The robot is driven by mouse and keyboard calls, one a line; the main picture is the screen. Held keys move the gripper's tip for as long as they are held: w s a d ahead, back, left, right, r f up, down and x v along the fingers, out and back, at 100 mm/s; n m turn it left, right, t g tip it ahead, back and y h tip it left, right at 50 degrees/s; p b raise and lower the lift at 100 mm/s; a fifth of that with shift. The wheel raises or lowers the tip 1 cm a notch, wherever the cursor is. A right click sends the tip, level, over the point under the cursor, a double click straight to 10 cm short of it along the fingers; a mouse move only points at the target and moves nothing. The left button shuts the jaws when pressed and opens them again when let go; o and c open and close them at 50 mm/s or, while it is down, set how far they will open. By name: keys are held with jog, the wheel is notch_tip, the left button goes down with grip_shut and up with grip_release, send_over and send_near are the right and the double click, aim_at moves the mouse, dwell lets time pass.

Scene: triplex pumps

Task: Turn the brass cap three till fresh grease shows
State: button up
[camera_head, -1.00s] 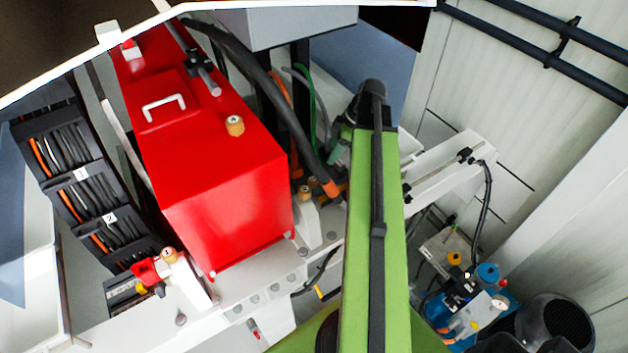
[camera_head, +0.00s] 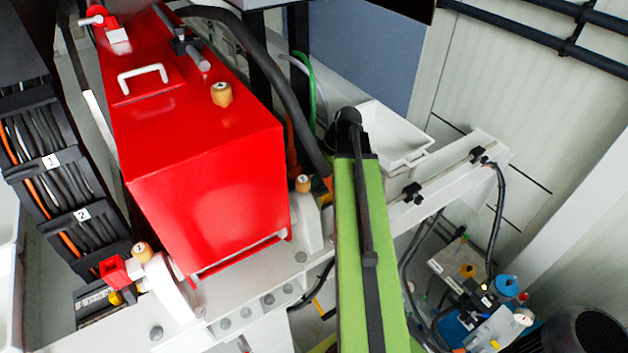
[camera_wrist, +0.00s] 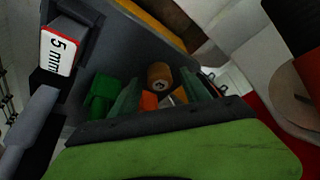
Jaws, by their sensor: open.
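Brass caps show in the head view. One (camera_head: 221,94) is on top of the red housing, one (camera_head: 303,183) sits low beside the housing's right side, and one (camera_head: 141,252) sits at the front left by a red fitting. Their digits are too small to read surely. In the wrist view, a brass cap (camera_wrist: 160,76) with a small marked disc faces me, beyond and between the green fingers of my gripper (camera_wrist: 162,92). The fingers are open and appear apart from the cap. Which cap this is cannot be told. No grease is visible. The head view does not show my gripper clearly.
The red housing (camera_head: 205,150) fills the left middle. A black hose (camera_head: 262,75) arches down beside my green arm. A white bin (camera_head: 390,135) and a rail stand to the right, with blue equipment (camera_head: 455,330) below. A "5 mm" label (camera_wrist: 60,52) is close in the wrist view.

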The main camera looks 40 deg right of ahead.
jog(key=shift+c, duration=0.4)
grip_shut()
jog(key=shift+s+m, duration=0.1)
jog(key=shift+m, duration=0.2)
jog(key=m+h, duration=0.1)
jog(key=m, duration=0.2)
jog(key=shift+s+a+t, duration=0.1)
jog(key=shift+a+t, duration=0.05)
jog(key=shift+t, duration=0.25)
jog(key=shift+m+h, duration=0.7)
jog(key=shift+m, duration=1.1)
jog(key=shift+t, duration=0.3)
